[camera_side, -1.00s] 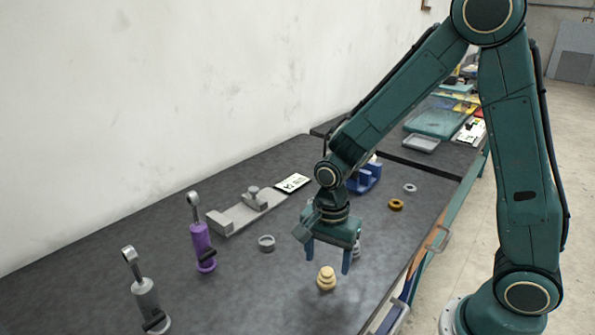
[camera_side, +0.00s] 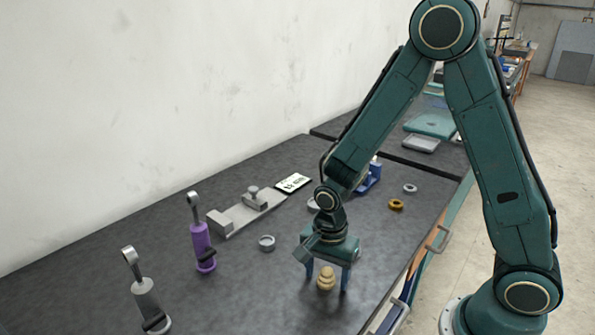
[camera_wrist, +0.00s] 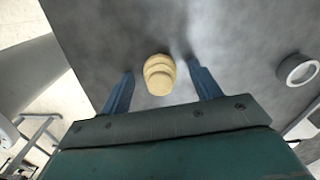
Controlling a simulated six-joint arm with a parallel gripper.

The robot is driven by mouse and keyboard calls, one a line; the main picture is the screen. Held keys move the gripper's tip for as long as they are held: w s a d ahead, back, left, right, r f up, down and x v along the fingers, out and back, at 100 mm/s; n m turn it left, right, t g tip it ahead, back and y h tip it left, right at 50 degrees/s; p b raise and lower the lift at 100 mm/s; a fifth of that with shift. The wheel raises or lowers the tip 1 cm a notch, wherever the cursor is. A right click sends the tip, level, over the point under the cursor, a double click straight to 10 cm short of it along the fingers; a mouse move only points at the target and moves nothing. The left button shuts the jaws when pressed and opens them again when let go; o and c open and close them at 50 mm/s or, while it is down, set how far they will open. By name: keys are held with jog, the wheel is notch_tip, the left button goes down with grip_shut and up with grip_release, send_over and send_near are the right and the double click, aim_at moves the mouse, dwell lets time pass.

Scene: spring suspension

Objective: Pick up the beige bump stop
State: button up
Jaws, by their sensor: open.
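The beige bump stop (camera_side: 326,278), a small stepped piece, stands upright on the dark table near its front edge. My gripper (camera_side: 327,285) is open, pointing down, with one blue finger on each side of the bump stop in the side view. In the wrist view the bump stop (camera_wrist: 159,74) shows between the two fingers of my gripper (camera_wrist: 161,80), with a gap on both sides. No contact between the fingers and the bump stop is visible.
A grey ring (camera_side: 266,242) lies left of my gripper. A purple damper (camera_side: 202,247) and a grey damper (camera_side: 147,300) stand further left. A grey fixture (camera_side: 240,214) and a labelled card (camera_side: 293,183) lie behind. A bronze ring (camera_side: 396,205) and a pale ring (camera_side: 410,188) lie to the right.

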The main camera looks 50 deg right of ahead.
aim_at(327, 269)
jog(key=c, duration=1.1)
jog(key=shift+o, duration=0.2)
jog(key=shift+r, duration=0.1)
notch_tip(327, 269, up, 20)
dwell(0.6)
